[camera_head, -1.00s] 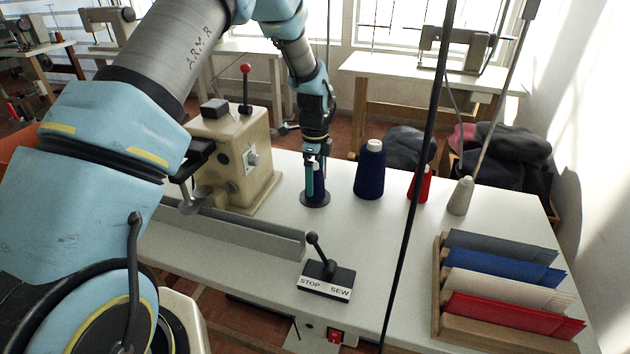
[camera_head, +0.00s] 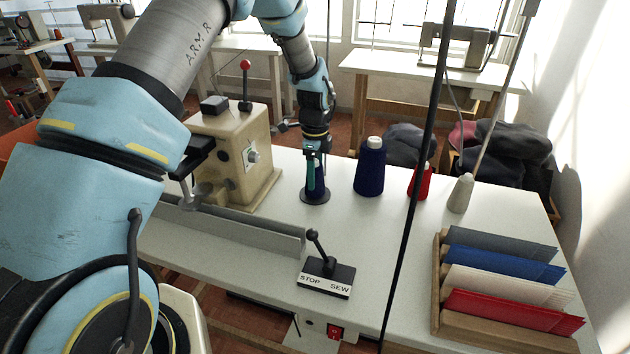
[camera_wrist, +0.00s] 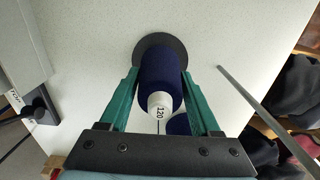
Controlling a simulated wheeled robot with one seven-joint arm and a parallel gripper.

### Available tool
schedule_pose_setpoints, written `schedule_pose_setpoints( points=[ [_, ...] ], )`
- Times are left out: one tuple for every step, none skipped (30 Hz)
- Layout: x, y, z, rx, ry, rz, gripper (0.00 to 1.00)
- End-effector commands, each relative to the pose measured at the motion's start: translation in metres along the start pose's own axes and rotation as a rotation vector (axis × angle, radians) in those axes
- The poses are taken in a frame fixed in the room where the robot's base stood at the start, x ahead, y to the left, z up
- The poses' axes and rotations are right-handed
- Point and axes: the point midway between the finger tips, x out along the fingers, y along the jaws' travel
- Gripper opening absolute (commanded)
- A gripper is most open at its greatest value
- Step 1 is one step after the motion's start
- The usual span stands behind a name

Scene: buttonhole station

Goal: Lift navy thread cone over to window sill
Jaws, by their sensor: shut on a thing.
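A navy thread cone (camera_head: 320,181) stands upright over a round black base (camera_head: 315,198) on the white table. My gripper (camera_head: 315,180) points down and is shut on this cone, one teal finger on each side. In the wrist view the held cone (camera_wrist: 160,70) shows a white top marked 120, with the black disc (camera_wrist: 150,45) beyond it. I cannot tell whether the cone touches the disc. A second, larger navy cone (camera_head: 370,168) stands to the right, partly visible in the wrist view (camera_wrist: 179,125). A bright window (camera_head: 395,18) is at the back; its sill is not clear.
A red cone (camera_head: 420,182) and a cream cone (camera_head: 461,193) stand further right, near a dark upright pole (camera_head: 412,185). A beige machine (camera_head: 235,155) is left of my gripper. A STOP/SEW lever box (camera_head: 326,278) and a fabric rack (camera_head: 437,290) are nearer.

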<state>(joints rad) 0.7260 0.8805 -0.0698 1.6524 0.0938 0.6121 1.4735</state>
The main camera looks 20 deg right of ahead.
Motion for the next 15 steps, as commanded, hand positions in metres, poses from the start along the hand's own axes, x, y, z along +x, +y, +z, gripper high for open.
schedule_pose_setpoints(
  points=[
    [0.000, 0.000, 0.000, 0.000, 0.000, 0.000, 0.04],
    [0.000, 0.000, 0.000, 0.000, 0.000, -0.001, 0.04],
    [0.000, 0.000, 0.000, 0.000, 0.000, -0.001, 0.04],
    [0.000, 0.000, 0.000, 0.000, 0.000, -0.001, 0.04],
    [0.000, 0.000, 0.000, 0.000, 0.000, -0.001, 0.04],
    [-0.001, 0.000, 0.000, 0.000, 0.000, -0.001, 0.04],
    [-0.001, 0.000, 0.000, 0.000, 0.000, -0.001, 0.04],
    [-0.002, -0.001, 0.000, 0.000, 0.000, -0.001, 0.04],
    [-0.004, -0.001, 0.000, 0.000, 0.000, -0.002, 0.04],
    [-0.006, -0.001, 0.000, 0.000, 0.000, -0.003, 0.04],
    [-0.009, -0.001, 0.000, 0.000, 0.001, -0.004, 0.04],
    [-0.014, -0.001, 0.000, 0.000, 0.001, -0.004, 0.04],
    [-0.019, -0.001, 0.000, -0.001, 0.001, -0.005, 0.04],
    [-0.024, -0.002, 0.000, 0.000, 0.000, -0.007, 0.04],
    [-0.032, -0.002, 0.001, -0.001, 0.000, -0.006, 0.04]
  ],
)
